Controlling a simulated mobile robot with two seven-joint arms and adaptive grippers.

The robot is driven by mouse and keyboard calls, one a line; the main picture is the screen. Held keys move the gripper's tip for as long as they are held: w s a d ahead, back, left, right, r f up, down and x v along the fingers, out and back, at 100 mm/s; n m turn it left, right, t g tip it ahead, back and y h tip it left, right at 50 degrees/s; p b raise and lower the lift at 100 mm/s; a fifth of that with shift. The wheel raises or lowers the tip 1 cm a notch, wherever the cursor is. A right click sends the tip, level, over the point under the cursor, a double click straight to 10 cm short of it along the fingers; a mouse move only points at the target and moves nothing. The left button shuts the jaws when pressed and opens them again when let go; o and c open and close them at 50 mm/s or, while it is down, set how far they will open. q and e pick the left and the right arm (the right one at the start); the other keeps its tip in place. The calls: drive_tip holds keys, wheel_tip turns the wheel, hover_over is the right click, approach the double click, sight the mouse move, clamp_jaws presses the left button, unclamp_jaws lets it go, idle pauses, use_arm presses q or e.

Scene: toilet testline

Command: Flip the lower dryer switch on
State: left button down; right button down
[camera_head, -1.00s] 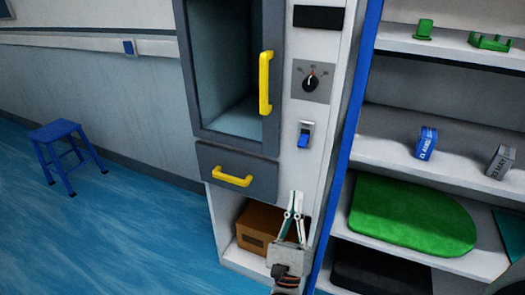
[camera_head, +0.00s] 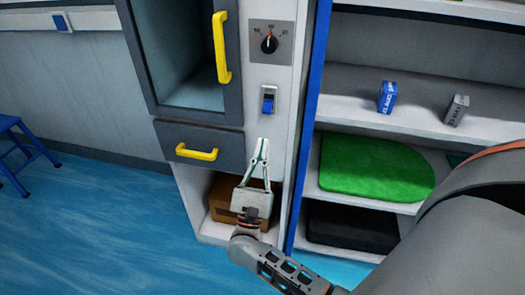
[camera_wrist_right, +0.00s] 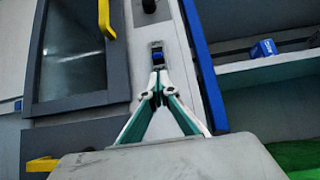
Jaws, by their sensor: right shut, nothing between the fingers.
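The dryer switch (camera_head: 268,100) is a blue rocker in a light plate on the white panel of the dryer (camera_head: 197,110), below the dial (camera_head: 269,43). It also shows in the right wrist view (camera_wrist_right: 158,54), just beyond my fingertips. My right gripper (camera_head: 263,142) is shut and empty, pointing up, a little below the switch in the head view. In the right wrist view its fingertips (camera_wrist_right: 158,78) meet just under the switch plate. I cannot tell whether they touch the panel. My left gripper is not in view.
Yellow handles mark the door (camera_head: 221,48) and the drawer (camera_head: 197,153). A brown box (camera_head: 226,201) sits in the lower opening. A blue stool (camera_head: 14,150) stands left; floor between is clear.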

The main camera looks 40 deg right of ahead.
sight(267, 108)
drive_tip(key=p+x, duration=0.1)
drive_tip(key=x, duration=0.5)
drive_tip(key=shift+w+d+r, duration=0.1)
drive_tip(key=shift+w+r, duration=0.05)
drive_tip(key=shift+r, duration=0.1)
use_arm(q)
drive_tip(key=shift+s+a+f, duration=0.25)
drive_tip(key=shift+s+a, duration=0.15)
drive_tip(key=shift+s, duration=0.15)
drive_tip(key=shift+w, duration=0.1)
